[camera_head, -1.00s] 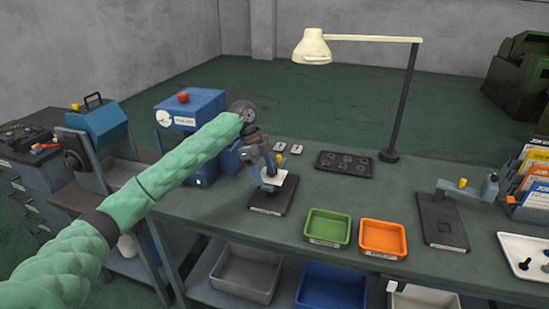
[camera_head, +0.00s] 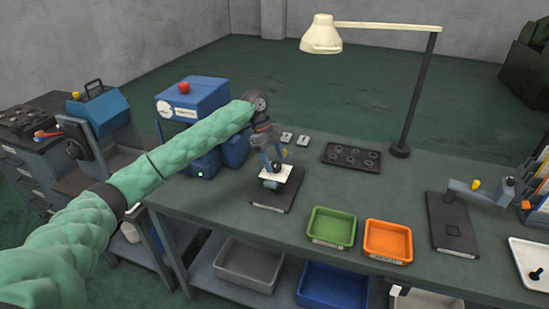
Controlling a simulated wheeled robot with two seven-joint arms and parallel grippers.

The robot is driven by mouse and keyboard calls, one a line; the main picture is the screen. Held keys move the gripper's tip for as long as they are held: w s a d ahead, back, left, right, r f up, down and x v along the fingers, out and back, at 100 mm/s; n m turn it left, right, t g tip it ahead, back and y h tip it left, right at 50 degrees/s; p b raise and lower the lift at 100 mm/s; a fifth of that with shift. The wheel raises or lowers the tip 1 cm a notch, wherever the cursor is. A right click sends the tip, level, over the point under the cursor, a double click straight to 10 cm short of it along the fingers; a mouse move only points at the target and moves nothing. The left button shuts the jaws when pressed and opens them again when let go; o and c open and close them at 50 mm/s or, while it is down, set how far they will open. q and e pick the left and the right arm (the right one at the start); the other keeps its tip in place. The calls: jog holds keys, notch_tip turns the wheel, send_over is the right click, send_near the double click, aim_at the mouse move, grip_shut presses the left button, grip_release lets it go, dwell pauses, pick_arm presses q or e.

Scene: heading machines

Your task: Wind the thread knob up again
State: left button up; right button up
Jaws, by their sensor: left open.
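A small gauge stand with a dark base (camera_head: 267,201) and a white plate (camera_head: 292,178) stands on the bench. A small yellow knob (camera_head: 284,152) shows at its upper right. My left gripper (camera_head: 272,161) points down at this stand from above, its jaws open. Its grey fingers overlap the stand's blue-grey parts, so I cannot tell whether they touch it or surround a knob. A second stand (camera_head: 453,215) at the right has a blue-grey arm with a yellow knob (camera_head: 476,185). I cannot tell which knob is the thread knob. My right gripper is out of view.
A blue machine (camera_head: 195,98) with a red button stands behind my left arm. A green bin (camera_head: 331,228) and an orange bin (camera_head: 387,241) sit on the front of the bench. A black tray (camera_head: 351,158) and the lamp (camera_head: 400,150) stand behind. The bench between the stands is partly clear.

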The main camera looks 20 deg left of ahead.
pick_arm(q)
jog(key=shift+s+d+f, duration=0.15)
jog(key=shift+f, duration=0.15)
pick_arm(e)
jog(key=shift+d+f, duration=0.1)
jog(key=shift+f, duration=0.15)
pick_arm(q)
jog(key=shift+c, duration=0.5)
jog(key=c, duration=0.9)
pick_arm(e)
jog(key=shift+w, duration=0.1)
